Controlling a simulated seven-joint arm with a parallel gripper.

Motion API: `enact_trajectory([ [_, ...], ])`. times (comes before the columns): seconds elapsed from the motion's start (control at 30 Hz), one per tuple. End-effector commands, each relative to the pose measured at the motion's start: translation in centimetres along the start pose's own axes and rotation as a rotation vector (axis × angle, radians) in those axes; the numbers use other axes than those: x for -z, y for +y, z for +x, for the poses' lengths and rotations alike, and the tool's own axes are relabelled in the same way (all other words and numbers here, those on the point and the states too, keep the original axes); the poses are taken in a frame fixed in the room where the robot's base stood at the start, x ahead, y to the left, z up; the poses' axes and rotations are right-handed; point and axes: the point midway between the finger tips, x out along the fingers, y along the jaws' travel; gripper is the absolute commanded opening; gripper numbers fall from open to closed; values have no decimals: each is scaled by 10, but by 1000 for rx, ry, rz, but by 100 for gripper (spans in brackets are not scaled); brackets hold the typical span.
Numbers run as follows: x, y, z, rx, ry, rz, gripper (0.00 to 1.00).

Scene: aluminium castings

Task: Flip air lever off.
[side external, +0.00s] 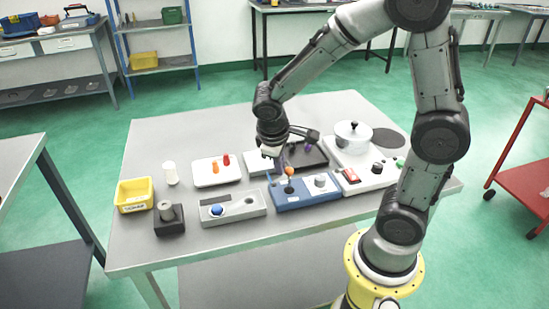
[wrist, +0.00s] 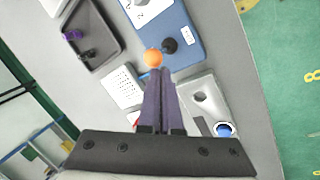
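A lever with an orange ball knob (side external: 289,171) stands up from a black round base (side external: 288,188) on a blue box (side external: 305,200). In the wrist view the orange knob (wrist: 152,58) is just beyond my fingertips, and the black base (wrist: 169,46) shows beside it on the blue box (wrist: 188,22). My gripper (wrist: 162,74) points down with its two dark purple fingers side by side, shut and empty. In the side view my gripper (side external: 281,163) is close to the knob, behind and left of it. I cannot tell whether they touch. The label is unreadable.
A grey dial (side external: 320,182) is on the same box. A grey panel with a blue ball (side external: 217,210) lies to the left, a black tray (side external: 305,155) behind. A pale hotplate unit (side external: 365,168) with a pot (side external: 353,135) is at right. The table's front strip is clear.

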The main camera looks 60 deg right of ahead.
Motion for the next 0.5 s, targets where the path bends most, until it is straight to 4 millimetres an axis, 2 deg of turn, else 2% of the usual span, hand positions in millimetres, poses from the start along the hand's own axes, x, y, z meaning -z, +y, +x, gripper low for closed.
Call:
enact_trajectory([
  [0.5, -7, -7, 0, 1, -9, -1, 0],
])
